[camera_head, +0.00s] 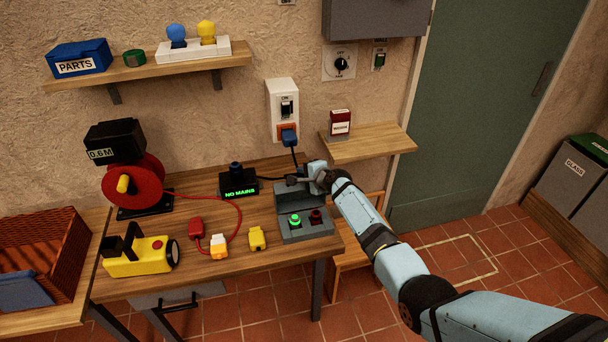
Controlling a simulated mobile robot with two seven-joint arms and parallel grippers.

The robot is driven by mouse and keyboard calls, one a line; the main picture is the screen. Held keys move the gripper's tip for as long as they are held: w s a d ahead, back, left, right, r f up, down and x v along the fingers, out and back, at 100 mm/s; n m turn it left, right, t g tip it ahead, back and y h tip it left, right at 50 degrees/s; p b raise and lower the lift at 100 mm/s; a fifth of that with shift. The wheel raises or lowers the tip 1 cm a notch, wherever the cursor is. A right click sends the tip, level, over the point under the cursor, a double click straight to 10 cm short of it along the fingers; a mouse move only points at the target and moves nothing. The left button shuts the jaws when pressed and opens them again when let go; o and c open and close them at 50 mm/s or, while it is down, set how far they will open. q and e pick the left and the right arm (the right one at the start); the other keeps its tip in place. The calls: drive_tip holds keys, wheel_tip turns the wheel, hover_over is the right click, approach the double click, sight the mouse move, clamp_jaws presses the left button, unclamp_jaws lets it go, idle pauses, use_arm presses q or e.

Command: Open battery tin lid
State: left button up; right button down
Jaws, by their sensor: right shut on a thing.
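The grey box that I take to be the battery tin (291,238) stands at the right end of the wooden workbench. Its grey lid (290,197) stands raised at the back. A green glowing round piece (295,220) and a dark red one (316,216) show in its front part. My right gripper (298,181) is at the top edge of the raised lid and is shut on it. The fingertips are small and partly hard to make out. My right arm comes in from the lower right. My left gripper is not in view.
A yellow lamp (138,257), red cable reel (150,190), red plug (196,228) and yellow pieces (257,239) lie further left. A small wooden shelf (370,144) juts out behind my arm.

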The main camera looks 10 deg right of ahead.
drive_tip(key=c, duration=1.1)
unclamp_jaws()
drive_tip(key=shift+r, duration=0.1)
drive_tip(key=shift+s+d+r, duration=0.1)
drive_tip(key=shift+s, duration=0.1)
drive_tip(key=p+v, duration=0.1)
drive_tip(key=v, duration=1.2)
drive_tip(key=shift+s+r, duration=0.1)
drive_tip(key=shift+s, duration=0.05)
drive_tip(key=s+f+n+h, duration=0.1)
drive_tip(key=s+f+n, duration=0.4)
drive_tip(key=s, duration=0.5)
drive_tip(key=s+f+n+h, duration=0.2)
drive_tip(key=s+f+n, duration=0.1)
drive_tip(key=s+f, duration=0.6)
drive_tip(key=s+a+n, duration=0.3)
drive_tip(key=s+n, duration=0.6)
drive_tip(key=s, duration=1.2)
drive_tip(key=shift+s+r+n+g, duration=0.3)
drive_tip(key=shift+n+g, duration=0.1)
